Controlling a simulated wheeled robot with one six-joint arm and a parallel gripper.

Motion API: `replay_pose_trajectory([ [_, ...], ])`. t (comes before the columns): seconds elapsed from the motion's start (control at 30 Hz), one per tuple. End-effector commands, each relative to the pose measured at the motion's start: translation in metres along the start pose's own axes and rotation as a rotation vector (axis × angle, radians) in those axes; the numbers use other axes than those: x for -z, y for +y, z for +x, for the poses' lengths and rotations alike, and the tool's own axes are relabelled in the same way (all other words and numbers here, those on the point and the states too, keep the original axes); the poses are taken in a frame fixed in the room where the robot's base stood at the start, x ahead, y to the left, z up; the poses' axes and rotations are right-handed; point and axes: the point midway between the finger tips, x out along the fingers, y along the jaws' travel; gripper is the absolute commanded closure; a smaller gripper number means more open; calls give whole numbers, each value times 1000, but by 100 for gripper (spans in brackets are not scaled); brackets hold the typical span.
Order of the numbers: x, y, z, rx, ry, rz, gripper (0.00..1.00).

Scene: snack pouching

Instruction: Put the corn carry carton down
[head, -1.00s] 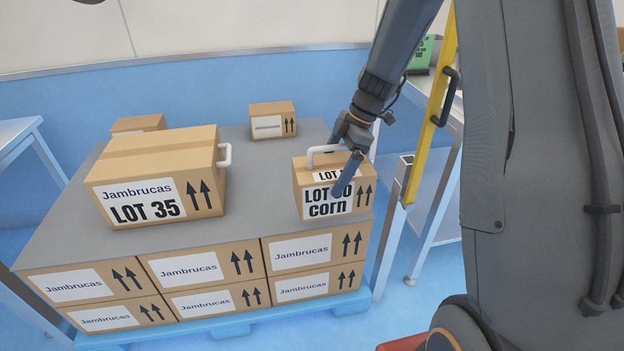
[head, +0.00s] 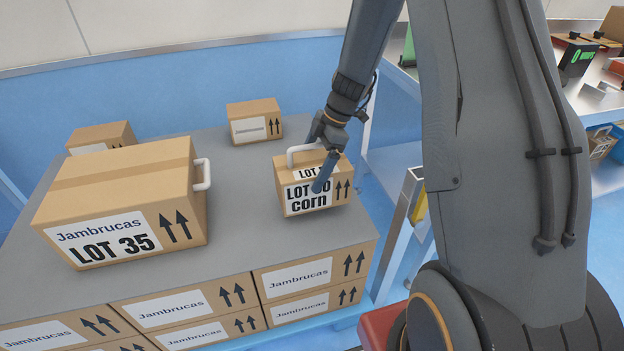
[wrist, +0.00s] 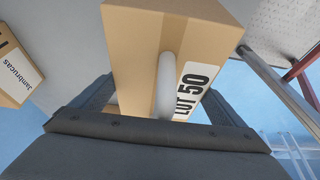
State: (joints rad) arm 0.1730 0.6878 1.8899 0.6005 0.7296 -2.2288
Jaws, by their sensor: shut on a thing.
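The corn carry carton (head: 333,203) is a small brown box with a white handle and a label reading LOT 50 corn. It is upright at the right side of the grey top of the stack (head: 240,200). I cannot tell whether its base touches that top. My gripper (head: 319,160) is shut on the carton, its fingers reaching down over the label side. In the wrist view the carton (wrist: 150,50) fills the middle, with its white handle in front of the dark gripper (wrist: 155,115).
A large LOT 35 carton (head: 122,205) stands to the left on the same top. Smaller boxes stand at the back (head: 254,122) and back left (head: 101,137). Grey surface is bare between the cartons. A metal-legged table (head: 392,190) stands close on the right.

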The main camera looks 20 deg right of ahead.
Motion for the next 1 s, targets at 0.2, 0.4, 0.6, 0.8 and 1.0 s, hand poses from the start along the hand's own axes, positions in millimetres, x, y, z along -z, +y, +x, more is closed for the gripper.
replay_pose_trajectory([
  [0.2,-5,0,13,0,0,1,49],
  [0.4,-14,0,36,0,1,1,49],
  [0.6,-16,1,38,-2,0,-1,49],
  [0.8,-17,1,41,-2,0,-1,49],
  [1.0,-17,0,40,-1,0,-1,0],
])
